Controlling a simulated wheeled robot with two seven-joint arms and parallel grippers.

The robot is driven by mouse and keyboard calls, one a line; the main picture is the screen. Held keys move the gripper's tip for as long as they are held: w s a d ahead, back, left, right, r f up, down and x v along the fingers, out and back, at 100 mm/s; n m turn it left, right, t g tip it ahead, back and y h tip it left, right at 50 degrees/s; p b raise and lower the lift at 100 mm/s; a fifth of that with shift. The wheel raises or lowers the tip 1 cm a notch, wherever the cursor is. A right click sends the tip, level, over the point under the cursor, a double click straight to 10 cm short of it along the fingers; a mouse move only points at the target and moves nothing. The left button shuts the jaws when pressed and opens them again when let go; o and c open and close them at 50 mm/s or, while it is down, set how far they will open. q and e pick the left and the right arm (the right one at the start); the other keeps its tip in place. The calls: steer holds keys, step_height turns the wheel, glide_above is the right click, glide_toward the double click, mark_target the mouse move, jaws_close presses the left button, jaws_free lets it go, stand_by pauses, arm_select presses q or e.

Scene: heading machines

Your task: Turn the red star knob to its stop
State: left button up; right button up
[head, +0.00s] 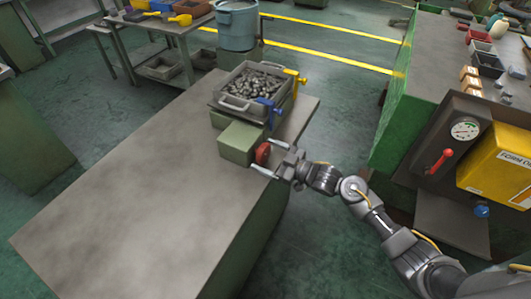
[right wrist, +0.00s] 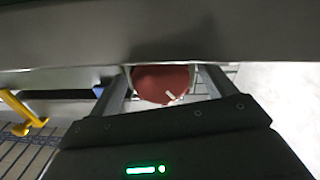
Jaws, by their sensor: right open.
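The red star knob (head: 262,153) sits on the right face of a small green block (head: 240,143) on the grey table. In the right wrist view the knob (right wrist: 162,84) shows between the two fingers, with a small pale mark on it. My right gripper (head: 265,158) is open, its fingers on either side of the knob. I cannot tell whether they touch it. The fingertips are partly hidden in the right wrist view (right wrist: 162,82) by a grey edge across the top. My left gripper is in neither view.
A metal tray of small parts (head: 233,103) stands behind the block, with a blue clamp (head: 268,108) and a yellow clamp (head: 295,77) at its side. The grey table top (head: 130,190) is clear to the left. A green machine with a red lever (head: 440,160) stands at right.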

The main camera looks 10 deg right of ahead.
steer(key=shift+w+a, duration=0.3)
steer(key=shift+a, duration=0.1)
steer(key=c, duration=1)
steer(key=shift+s+r+m+p, duration=0.1)
steer(key=shift+m+p, duration=1.1)
steer(key=shift+m, duration=0.2)
steer(key=shift+m+p, duration=1.25)
steer(key=shift+m, duration=0.95)
steer(key=o, duration=1)
